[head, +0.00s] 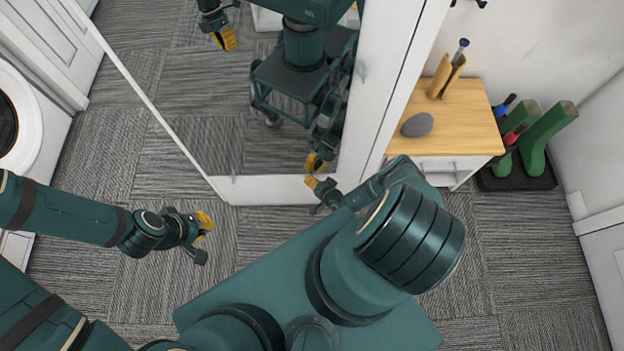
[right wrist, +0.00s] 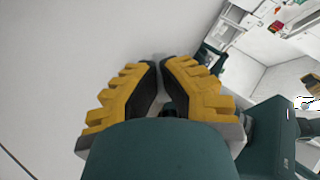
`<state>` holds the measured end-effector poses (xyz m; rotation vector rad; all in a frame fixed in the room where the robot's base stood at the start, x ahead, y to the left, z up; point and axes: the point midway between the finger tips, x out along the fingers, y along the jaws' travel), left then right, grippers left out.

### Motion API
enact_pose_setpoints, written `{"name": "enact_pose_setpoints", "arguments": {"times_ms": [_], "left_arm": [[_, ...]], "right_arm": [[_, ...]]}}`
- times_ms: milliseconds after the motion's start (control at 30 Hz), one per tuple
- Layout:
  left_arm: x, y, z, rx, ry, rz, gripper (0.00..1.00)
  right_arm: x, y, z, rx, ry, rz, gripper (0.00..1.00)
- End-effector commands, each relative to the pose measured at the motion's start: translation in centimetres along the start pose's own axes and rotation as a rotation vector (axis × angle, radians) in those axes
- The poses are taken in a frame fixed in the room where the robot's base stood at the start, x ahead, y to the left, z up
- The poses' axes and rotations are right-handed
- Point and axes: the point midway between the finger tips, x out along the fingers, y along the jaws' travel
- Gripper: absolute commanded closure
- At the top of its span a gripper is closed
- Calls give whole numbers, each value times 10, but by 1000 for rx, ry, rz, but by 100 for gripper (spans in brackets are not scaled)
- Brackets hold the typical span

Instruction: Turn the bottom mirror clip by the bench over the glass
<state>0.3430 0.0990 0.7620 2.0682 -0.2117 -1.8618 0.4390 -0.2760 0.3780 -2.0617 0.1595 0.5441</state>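The mirror (head: 215,130) stands as a large pane with a pale border, reflecting my body and arms. My right gripper (head: 318,190) is at its lower right corner, near the bench (head: 455,110). In the right wrist view its two yellow-backed fingers (right wrist: 160,64) converge with their tips close together. A small grey piece (right wrist: 158,56), which looks like the bottom clip, shows just at the tips. Whether the fingers touch it is unclear, and the gripper hides this spot in the head view. My left gripper (head: 202,238) is open and empty above the carpet, left of the mirror's lower edge.
The wood-topped bench holds a grey stone-like object (head: 417,125) and a tan holder (head: 441,80). Green boots (head: 545,135) stand on a dark tray (head: 518,182) at its right. A white round-doored appliance (head: 32,125) is at the left. Carpet below the bench is open.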

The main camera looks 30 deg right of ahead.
Motion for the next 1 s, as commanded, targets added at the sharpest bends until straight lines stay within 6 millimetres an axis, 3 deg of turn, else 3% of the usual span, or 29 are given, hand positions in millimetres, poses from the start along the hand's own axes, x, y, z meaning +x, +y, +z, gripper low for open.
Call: {"name": "enact_pose_setpoints", "arguments": {"times_ms": [533, 633, 1000], "left_arm": [[-2, 1, -2, -1, 4, 0, 100], [-2, 1, -2, -1, 4, 0, 100], [-3, 1, -2, -1, 4, 0, 100]], "right_arm": [[1, -1, -3, -25, 6, 22, 100], [1, -1, -2, -25, 6, 22, 66], [0, -2, -2, -24, 3, 22, 66]]}}
